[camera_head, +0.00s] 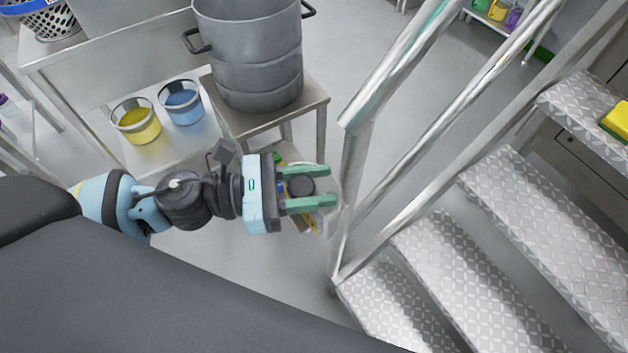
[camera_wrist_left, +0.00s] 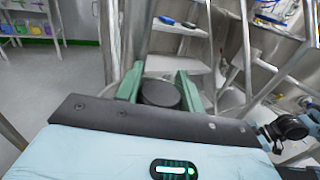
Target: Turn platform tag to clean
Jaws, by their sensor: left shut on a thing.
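My left gripper (camera_head: 331,186) reaches in from the left, beside the stair rail's lower post. Its two green fingers are shut on a dark round piece, like a knob or disc (camera_head: 301,187). In the left wrist view the same dark disc (camera_wrist_left: 160,93) sits between the fingers, close to the palm. I cannot tell whether it is part of the platform tag. A pale piece with yellow on it (camera_head: 315,222) shows partly below the fingers; the gripper hides the rest. No tag wording is legible. My right gripper is not in view.
The metal stair rail (camera_head: 352,165) stands just right of the gripper, with treaded steps (camera_head: 425,265) beyond. A large steel pot (camera_head: 252,60) stands on a small table (camera_head: 312,103). Buckets with yellow (camera_head: 138,124) and blue (camera_head: 182,104) contents stand left. A yellow item (camera_head: 617,121) lies upper right.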

